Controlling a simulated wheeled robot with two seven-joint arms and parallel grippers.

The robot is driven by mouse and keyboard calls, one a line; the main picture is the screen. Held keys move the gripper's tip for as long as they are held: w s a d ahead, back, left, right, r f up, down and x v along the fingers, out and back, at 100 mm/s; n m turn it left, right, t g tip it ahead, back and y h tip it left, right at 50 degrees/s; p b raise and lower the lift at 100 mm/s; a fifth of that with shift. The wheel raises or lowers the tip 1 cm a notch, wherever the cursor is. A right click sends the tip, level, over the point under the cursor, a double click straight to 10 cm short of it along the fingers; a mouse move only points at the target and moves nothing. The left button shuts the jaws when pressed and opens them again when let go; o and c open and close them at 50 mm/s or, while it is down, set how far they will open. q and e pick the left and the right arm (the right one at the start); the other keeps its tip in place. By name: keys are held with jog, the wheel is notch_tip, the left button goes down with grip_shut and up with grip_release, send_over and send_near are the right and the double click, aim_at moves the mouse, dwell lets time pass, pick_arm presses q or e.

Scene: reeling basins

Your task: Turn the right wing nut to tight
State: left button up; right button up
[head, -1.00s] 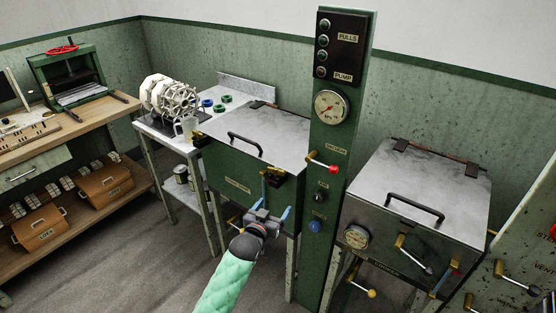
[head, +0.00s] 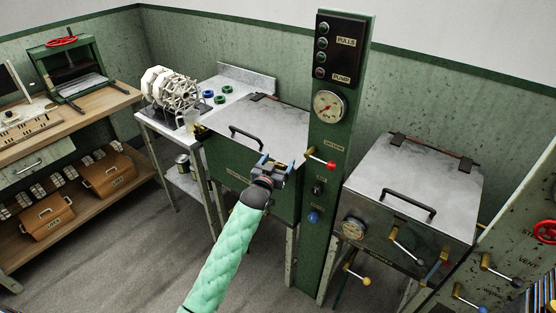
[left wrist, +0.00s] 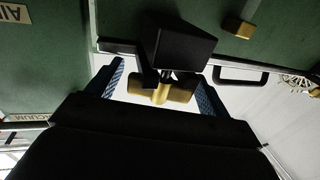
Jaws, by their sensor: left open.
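The right wing nut (left wrist: 160,94) shows in the left wrist view as a brass piece with two wings under a black clamp block (left wrist: 178,42). My left gripper (left wrist: 160,88) is open, with one blue-padded finger on each side of the nut; I cannot tell whether the pads touch it. In the head view my left gripper (head: 272,162) is at the front right of the green basin (head: 228,160), just below its grey lid (head: 262,122), and hides the nut. My right gripper is out of view.
The green post (head: 328,150) with a gauge and a red-knobbed lever (head: 322,162) stands close to the right of my left gripper. A second lidded basin (head: 415,185) stands farther right. A side table (head: 238,82) with a white reel is at the left.

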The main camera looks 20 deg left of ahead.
pick_arm(q)
jog(key=shift+w, duration=0.25)
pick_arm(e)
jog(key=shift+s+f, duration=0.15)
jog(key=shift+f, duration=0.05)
pick_arm(q)
jog(key=c, duration=1)
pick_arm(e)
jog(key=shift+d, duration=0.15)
pick_arm(q)
jog(key=shift+d+r+m+h, duration=0.15)
jog(key=shift+m+h, duration=0.65)
jog(key=shift+h, duration=0.4)
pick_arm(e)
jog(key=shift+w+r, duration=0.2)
pick_arm(q)
jog(key=shift+d+m+g+h+b, duration=0.1)
jog(key=shift+m+g+h+b, duration=0.4)
jog(key=shift+h, duration=0.5)
jog(key=shift+m, duration=0.3)
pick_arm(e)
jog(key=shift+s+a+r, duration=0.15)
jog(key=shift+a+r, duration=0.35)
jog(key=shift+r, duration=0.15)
